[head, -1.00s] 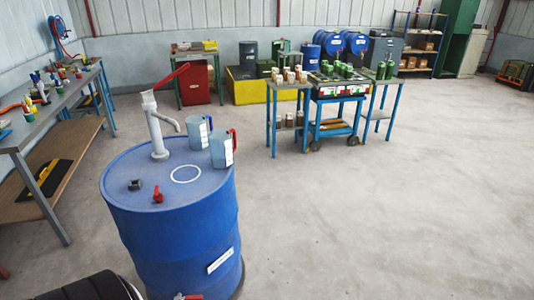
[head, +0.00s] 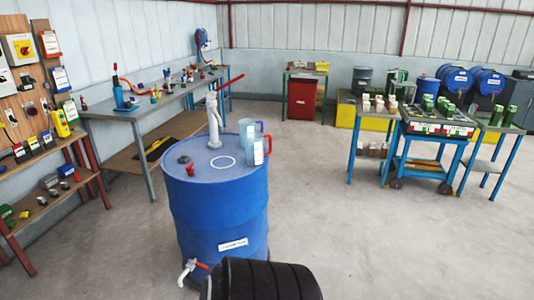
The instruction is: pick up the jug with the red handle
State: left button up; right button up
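The jug with the red handle (head: 257,152) stands upright on top of a blue barrel (head: 217,200), near the right edge of its lid. It is light blue-grey with a white label, and its red handle points right. A second, similar jug (head: 246,128) with a bluish handle stands just behind it and is partly covered by it. Neither of my grippers shows in the head view.
A white hand pump (head: 214,125) with a red lever rises from the barrel lid, left of the jugs. A tap (head: 190,268) sticks out low on the barrel. A workbench (head: 150,105) stands behind left.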

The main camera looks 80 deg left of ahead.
aim_at(254, 141)
jog(key=i+j+u, duration=0.1)
jog(key=i+u, duration=0.15)
jog(key=u, duration=0.2)
jog(key=i+u, duration=0.4)
jog(key=i+l+u, duration=0.1)
jog(key=u, duration=0.35)
jog(key=i+l+u, duration=0.2)
jog(key=u, duration=0.2)
jog(key=i, duration=0.1)
